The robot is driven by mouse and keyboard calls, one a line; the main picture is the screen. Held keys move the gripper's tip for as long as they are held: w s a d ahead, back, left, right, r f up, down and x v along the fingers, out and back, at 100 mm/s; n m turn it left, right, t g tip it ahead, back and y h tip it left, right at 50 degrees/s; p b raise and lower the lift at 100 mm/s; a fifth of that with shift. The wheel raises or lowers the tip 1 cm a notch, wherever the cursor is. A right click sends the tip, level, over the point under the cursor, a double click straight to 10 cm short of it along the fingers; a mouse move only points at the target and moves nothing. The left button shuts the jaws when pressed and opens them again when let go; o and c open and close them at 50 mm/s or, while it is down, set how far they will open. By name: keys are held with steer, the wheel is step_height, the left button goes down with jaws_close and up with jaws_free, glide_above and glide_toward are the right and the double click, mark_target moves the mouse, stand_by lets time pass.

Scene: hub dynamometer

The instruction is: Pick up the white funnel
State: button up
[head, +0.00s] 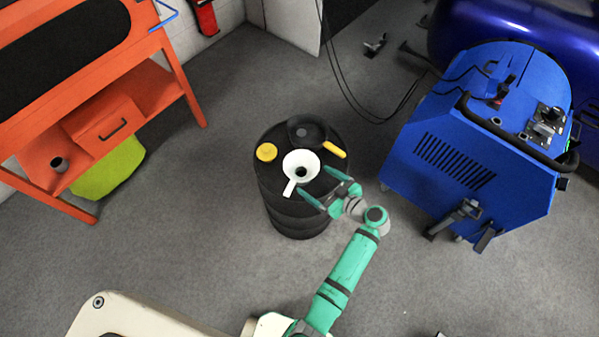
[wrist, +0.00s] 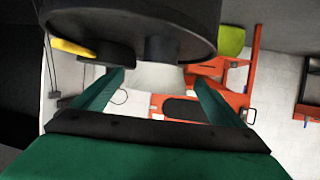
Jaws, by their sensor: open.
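The white funnel (head: 291,163) rests on top of the black drum (head: 292,221), its handle pointing toward the lower left in the head view. My green gripper (head: 318,185) is open, at the right front of the funnel, its two fingers pointing toward it. In the wrist view, a white part of the funnel (wrist: 155,77) shows between and beyond the fingertips of my gripper (wrist: 158,72). The funnel's upper part there is hidden or cut by dark shapes. I cannot tell whether a finger touches it.
A yellow cap (head: 266,152), a black round item (head: 306,131) and a yellow-handled item (head: 334,149) crowd the drum top around the funnel. A blue machine (head: 470,150) stands to the right. An orange bench (head: 105,125) is at the left.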

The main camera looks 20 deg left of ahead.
mark_target(297, 169)
steer(key=x, duration=0.8)
steer(key=shift+f, duration=0.25)
steer(key=c, duration=1)
steer(key=shift+r, duration=0.2)
